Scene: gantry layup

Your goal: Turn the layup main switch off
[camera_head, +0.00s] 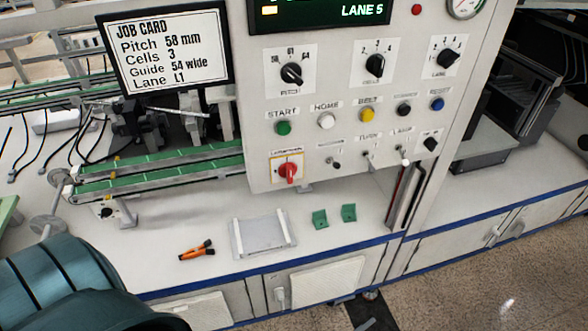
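The main switch (288,171) is a red rotary handle on a yellow and white plate, low on the left of the white control panel (340,95). Its handle stands roughly upright; the small label above it is too blurred to read with certainty. Nothing touches it. A teal rounded part of my own arm fills the lower left corner, well apart from the switch. Neither of my grippers shows in this view.
Above the switch are a green START button (283,128), other buttons and several black knobs. Below, the white bench holds orange-handled pliers (197,251), a flat grey tray (236,239) and two green brackets (320,218). A job card (165,48) stands left of the panel.

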